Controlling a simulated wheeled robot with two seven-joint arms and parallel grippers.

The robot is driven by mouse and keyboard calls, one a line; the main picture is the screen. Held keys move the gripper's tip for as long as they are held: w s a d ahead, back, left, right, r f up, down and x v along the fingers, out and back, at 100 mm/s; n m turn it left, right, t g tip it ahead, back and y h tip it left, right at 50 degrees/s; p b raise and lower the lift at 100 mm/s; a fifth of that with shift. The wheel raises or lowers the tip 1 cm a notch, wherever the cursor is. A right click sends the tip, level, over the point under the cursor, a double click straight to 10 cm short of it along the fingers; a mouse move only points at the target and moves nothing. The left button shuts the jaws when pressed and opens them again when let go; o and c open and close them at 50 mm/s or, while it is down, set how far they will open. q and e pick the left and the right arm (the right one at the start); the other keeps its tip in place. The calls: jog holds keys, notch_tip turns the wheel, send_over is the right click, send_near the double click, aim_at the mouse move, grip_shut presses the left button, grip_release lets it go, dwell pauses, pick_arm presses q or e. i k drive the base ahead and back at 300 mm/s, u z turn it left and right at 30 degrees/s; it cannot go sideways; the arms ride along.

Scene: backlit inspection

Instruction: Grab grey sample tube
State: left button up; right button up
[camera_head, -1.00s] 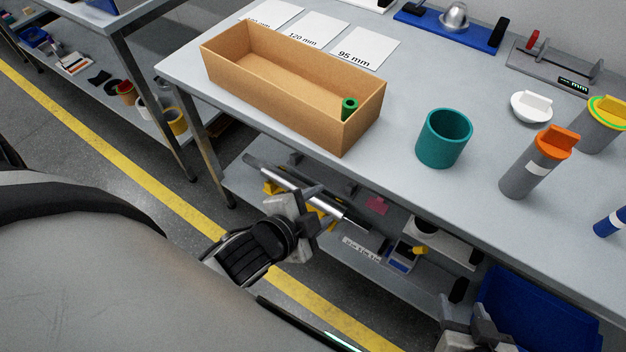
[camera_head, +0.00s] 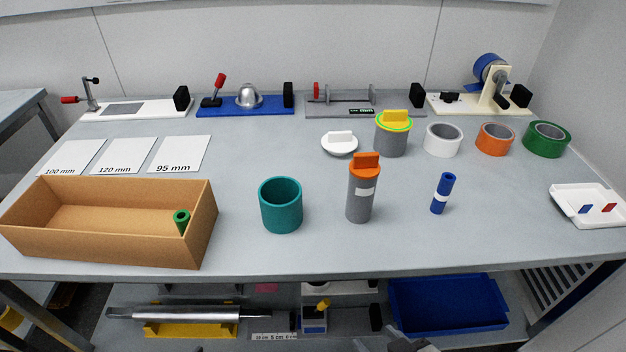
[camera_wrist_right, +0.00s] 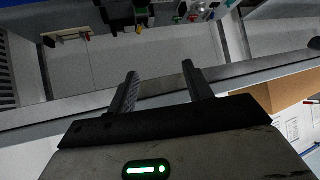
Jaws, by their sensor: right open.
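A tall grey tube (camera_head: 359,206) with an orange cap and a white label stands upright near the front middle of the bench. A shorter, wider grey container (camera_head: 391,141) with a yellow lid stands behind it. My right gripper (camera_head: 395,342) shows only in part at the bottom edge of the head view, below the bench's front edge and apart from the tube. In the right wrist view my right gripper (camera_wrist_right: 160,80) is open, with nothing between its fingers. The tube cannot be made out there. My left gripper is outside the head view.
A teal cup (camera_head: 281,206) stands left of the tall tube, and a blue tube (camera_head: 442,194) right of it. A cardboard box (camera_head: 110,245) holds a green tube (camera_head: 182,221). Tape rolls and fixtures line the back. A blue bin (camera_head: 448,306) sits under the bench.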

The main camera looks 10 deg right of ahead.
aim_at(361, 193)
jog(key=u, duration=1.4)
jog(key=k, duration=0.7)
jog(key=z, duration=1.05)
jog(key=i, duration=0.5)
jog(key=u, duration=0.05)
